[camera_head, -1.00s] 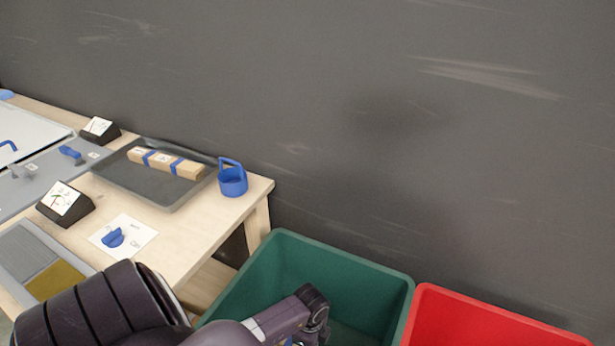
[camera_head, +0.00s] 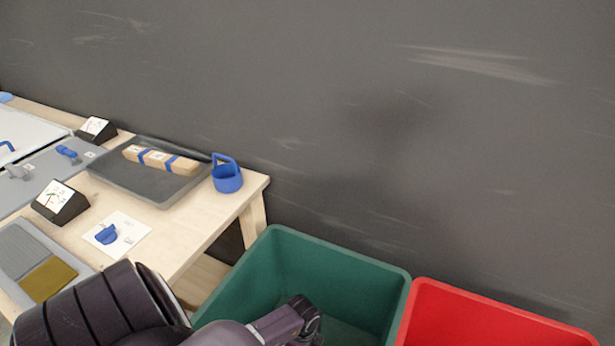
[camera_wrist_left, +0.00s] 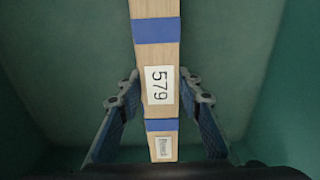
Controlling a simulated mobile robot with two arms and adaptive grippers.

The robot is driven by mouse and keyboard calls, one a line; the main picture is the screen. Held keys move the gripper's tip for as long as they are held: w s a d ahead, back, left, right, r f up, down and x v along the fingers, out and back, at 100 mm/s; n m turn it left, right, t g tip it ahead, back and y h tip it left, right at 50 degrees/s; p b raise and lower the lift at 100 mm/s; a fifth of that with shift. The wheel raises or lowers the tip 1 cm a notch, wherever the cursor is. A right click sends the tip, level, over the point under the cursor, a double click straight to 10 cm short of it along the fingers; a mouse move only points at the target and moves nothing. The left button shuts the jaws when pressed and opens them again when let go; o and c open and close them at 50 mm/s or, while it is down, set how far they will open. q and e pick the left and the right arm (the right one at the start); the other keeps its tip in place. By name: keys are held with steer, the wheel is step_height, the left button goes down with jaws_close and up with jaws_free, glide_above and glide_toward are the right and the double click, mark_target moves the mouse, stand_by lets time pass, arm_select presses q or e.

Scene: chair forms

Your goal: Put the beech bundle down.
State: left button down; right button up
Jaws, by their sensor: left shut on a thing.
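In the left wrist view a pale wooden bundle (camera_wrist_left: 157,60) with blue bands and a label reading 579 runs lengthwise down the middle. A smaller label on its near end is too small to read surely. My left gripper (camera_wrist_left: 158,76) is shut on this bundle, one finger on each side. The green walls of the bin surround them. In the head view my left arm reaches into the green bin (camera_head: 240,283); its fingers and the held bundle are hidden there. My right gripper is not in view.
A red bin (camera_head: 500,318) stands right of the green one. On the wooden table (camera_head: 185,240) a grey tray (camera_head: 125,190) holds another banded wooden bundle (camera_head: 162,159). A blue holder (camera_head: 227,178) stands at the table's right end. A dark wall rises behind.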

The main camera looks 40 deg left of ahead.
arm_select(q)
steer(key=c, duration=1.4)
jaws_free()
steer(key=shift+f, duration=0.1)
steer(key=shift+r, duration=0.3)
step_height(320, 180, up, 12)
steer(key=p, duration=0.2)
steer(key=shift+r+p, duration=0.1)
steer(key=shift+p, duration=0.3)
